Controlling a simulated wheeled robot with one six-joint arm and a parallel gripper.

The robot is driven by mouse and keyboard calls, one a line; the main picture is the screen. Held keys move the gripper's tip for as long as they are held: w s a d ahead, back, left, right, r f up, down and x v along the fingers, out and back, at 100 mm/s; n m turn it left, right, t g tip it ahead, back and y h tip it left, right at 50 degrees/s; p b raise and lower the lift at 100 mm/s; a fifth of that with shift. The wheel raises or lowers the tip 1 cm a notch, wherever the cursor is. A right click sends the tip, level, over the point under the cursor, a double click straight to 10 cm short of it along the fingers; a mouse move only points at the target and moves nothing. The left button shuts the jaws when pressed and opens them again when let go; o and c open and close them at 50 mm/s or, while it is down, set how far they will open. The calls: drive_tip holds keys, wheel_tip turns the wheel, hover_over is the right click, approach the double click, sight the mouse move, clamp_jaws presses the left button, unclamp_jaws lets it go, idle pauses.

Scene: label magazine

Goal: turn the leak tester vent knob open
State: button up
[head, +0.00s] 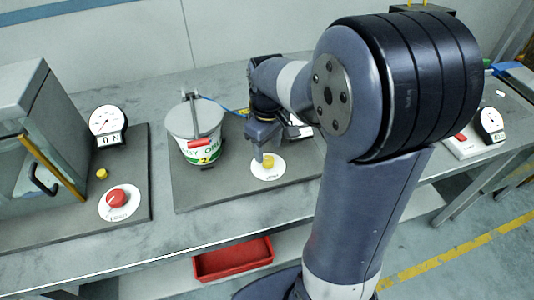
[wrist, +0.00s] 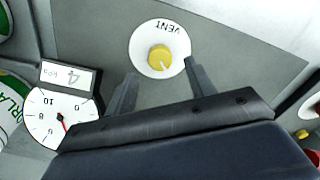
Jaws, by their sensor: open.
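The vent knob (wrist: 160,57) is a yellow knob on a round white dial lettered VENT (wrist: 175,30). In the head view the knob (head: 268,160) sits on the grey plate of the leak tester, right of the white tub (head: 196,135). My gripper (wrist: 158,80) is open in the wrist view, with its fingers apart on the near side of the knob. The knob lies ahead of the gap between the fingertips, and I see no contact. In the head view my gripper (head: 263,148) is just above the knob. A pressure gauge (wrist: 55,118) with a "4" display is left of the gripper.
At left stand a grey cabinet (head: 25,125), a gauge reading 0 N (head: 109,125) and a red knob (head: 117,197). A red bin (head: 232,259) is below the bench edge. Another gauge (head: 491,123) is at right. The bench front strip is clear.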

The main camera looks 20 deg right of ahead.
sight(268, 160)
drive_tip(key=shift+f, duration=1.95)
drive_tip(key=shift+c, duration=0.4)
drive_tip(key=c, duration=0.9)
